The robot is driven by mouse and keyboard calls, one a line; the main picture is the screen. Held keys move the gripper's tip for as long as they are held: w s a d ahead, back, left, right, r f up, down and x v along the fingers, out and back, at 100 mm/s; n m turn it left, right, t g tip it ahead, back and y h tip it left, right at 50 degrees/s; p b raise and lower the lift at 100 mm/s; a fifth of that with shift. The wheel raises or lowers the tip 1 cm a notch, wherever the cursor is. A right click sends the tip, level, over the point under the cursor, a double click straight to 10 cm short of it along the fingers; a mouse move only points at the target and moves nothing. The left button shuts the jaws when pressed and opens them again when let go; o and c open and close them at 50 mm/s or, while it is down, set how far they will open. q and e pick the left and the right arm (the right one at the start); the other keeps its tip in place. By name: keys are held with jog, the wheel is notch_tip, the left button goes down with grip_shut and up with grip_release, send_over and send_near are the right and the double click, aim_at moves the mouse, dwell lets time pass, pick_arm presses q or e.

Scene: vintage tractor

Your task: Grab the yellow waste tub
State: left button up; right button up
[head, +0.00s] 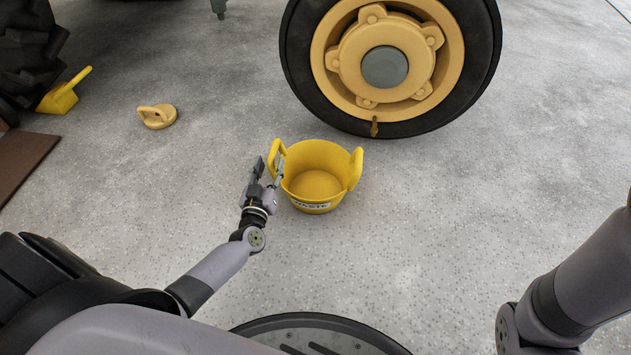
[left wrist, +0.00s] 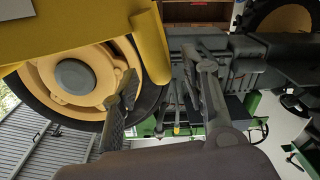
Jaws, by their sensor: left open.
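The yellow waste tub (head: 318,187) stands upright on the floor, with a "WASTE" label on its front and a raised handle on each side. It looks empty. My left gripper (head: 268,164) is open at the tub's left handle (head: 276,150). In the left wrist view, the yellow handle (left wrist: 150,50) shows close up, roughly between the open fingers of the left gripper (left wrist: 165,68); contact cannot be told. Part of the tub (left wrist: 60,28) fills that view's upper left. My right gripper is out of view; only part of its arm shows at the right.
A large tractor wheel (head: 448,75) with a yellow hub stands just behind the tub. A yellow suction-cup-like piece (head: 157,117) and a yellow scoop-like object (head: 62,97) lie at the left, near a brown board (head: 22,158). The floor to the tub's right is clear.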

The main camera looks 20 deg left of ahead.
aim_at(276, 142)
pick_arm(q)
jog(key=shift+w+a, duration=0.2)
jog(key=shift+w, duration=0.35)
jog(key=b+x, duration=0.3)
jog(key=x, duration=0.1)
jog(key=shift+a+b, duration=0.1)
jog(key=shift+b, duration=0.3)
jog(key=shift+w+a+r, duration=0.1)
jog(key=shift+w, duration=0.35)
jog(key=shift+c, duration=0.5)
grip_shut()
jog(key=shift+r, duration=0.1)
